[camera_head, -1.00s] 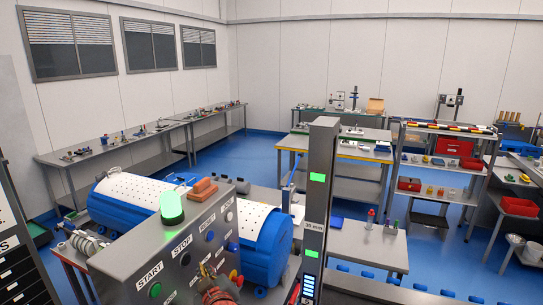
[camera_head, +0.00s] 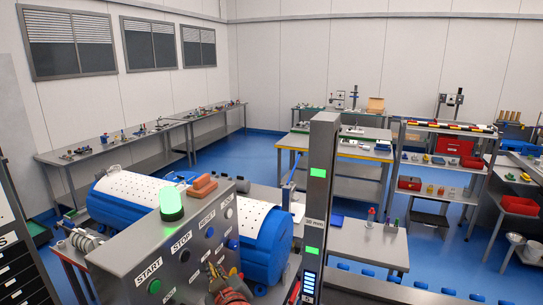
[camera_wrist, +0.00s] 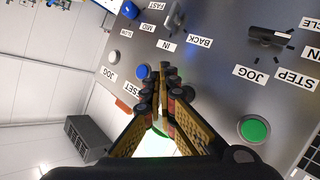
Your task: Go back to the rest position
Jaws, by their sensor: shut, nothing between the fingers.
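My gripper (camera_wrist: 160,88) is shut and empty in the wrist view, its dark fingertips together in front of the grey control panel (camera_wrist: 205,75). Whether the tips touch the panel is not clear. A blue button (camera_wrist: 143,71) sits just beside the tips in that picture, and a green button (camera_wrist: 254,129) lies to the right. In the head view, part of my arm's end shows low in front of the control box (camera_head: 185,245), which bears START, STOP and RESET labels. The fingertips are hard to make out there.
Benches and a shelf (camera_head: 445,128) stand farther back, with blue floor between.

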